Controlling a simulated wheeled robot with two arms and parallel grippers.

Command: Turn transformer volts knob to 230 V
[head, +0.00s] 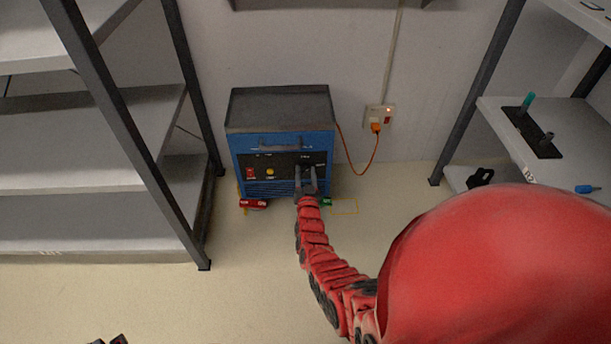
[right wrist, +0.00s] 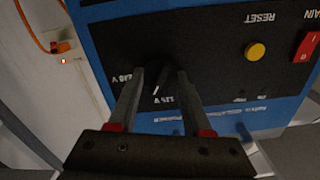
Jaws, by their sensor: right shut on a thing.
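The blue transformer (head: 284,145) stands on the floor against the wall, its black panel facing me. My right gripper (head: 305,174) is at the right part of that panel. In the right wrist view its two fingers (right wrist: 161,76) are shut on the dark volts knob (right wrist: 164,86), one finger on each side. A white mark shows on the knob, but its exact setting is hard to tell. Two voltage labels show upside down beside the fingers and are partly blurred. At the bottom left edge of the head view, a small dark part seems to be my left gripper (head: 112,340), mostly cut off.
A yellow reset button (right wrist: 256,51) and a red main switch (right wrist: 306,48) share the panel. An orange cord runs to a wall socket (head: 380,117) with a lit lamp. Red (head: 252,203) and green (head: 326,202) items lie at the base. Shelves stand on both sides.

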